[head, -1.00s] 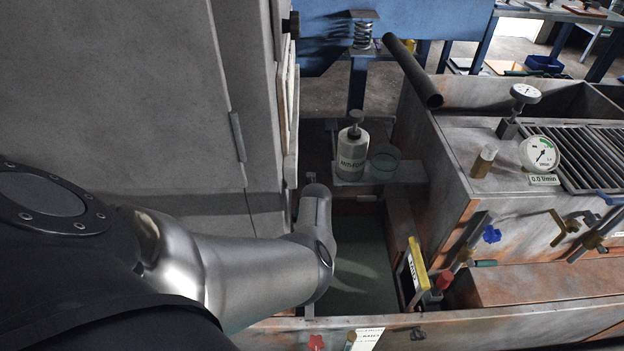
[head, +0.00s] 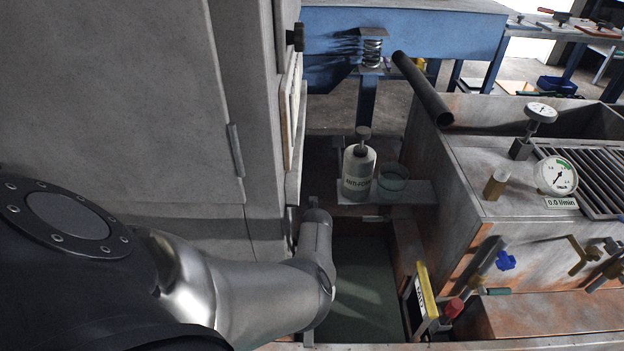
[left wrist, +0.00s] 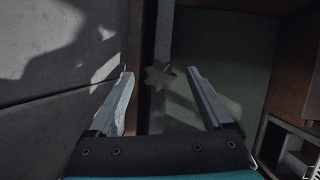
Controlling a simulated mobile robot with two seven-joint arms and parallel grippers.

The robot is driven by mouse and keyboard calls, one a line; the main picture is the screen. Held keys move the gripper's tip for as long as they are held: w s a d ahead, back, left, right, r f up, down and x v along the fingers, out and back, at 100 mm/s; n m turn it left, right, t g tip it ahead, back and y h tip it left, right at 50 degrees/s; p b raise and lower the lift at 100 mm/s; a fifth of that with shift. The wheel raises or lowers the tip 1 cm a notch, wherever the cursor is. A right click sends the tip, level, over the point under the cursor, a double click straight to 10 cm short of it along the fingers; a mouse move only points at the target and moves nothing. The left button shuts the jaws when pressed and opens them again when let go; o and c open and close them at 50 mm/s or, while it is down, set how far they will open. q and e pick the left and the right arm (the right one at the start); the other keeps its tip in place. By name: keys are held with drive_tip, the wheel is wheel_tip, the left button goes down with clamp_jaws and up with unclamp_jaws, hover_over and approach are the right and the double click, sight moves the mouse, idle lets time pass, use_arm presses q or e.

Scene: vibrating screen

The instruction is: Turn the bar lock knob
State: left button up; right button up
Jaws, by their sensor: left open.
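A grey star-shaped knob (left wrist: 160,77) shows in the left wrist view on or in front of a vertical grey bar (left wrist: 161,35). I cannot tell for sure that it is the bar lock knob. My left gripper (left wrist: 158,72) is open, with one finger on each side of the knob in the picture. Neither finger visibly touches it, and the depth gap is unclear. In the head view my left arm comes in from the left and hides its own gripper and this knob. My right gripper is in neither view.
A grey cabinet (head: 120,90) stands close at the left. An anti-foam bottle (head: 359,172) and a glass beaker (head: 392,181) stand on a ledge (head: 420,193).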

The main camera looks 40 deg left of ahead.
use_arm(q)
drive_tip(key=shift+c, duration=0.2)
clamp_jaws()
drive_tip(key=shift+a+r+m+p, duration=0.1)
drive_tip(key=shift+m+p, duration=0.7)
drive_tip(key=shift+m+t+h+p, duration=0.4)
drive_tip(key=shift+m+p, duration=0.1)
drive_tip(key=shift+m, duration=0.3)
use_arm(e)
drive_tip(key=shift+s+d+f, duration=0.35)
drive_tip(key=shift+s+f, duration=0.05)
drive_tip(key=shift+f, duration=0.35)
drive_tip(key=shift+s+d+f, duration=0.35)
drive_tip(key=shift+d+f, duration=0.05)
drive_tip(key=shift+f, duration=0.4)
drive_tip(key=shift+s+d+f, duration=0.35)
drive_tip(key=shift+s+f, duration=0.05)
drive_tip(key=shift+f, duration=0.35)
use_arm(q)
drive_tip(key=shift+o, duration=0.2)
unclamp_jaws()
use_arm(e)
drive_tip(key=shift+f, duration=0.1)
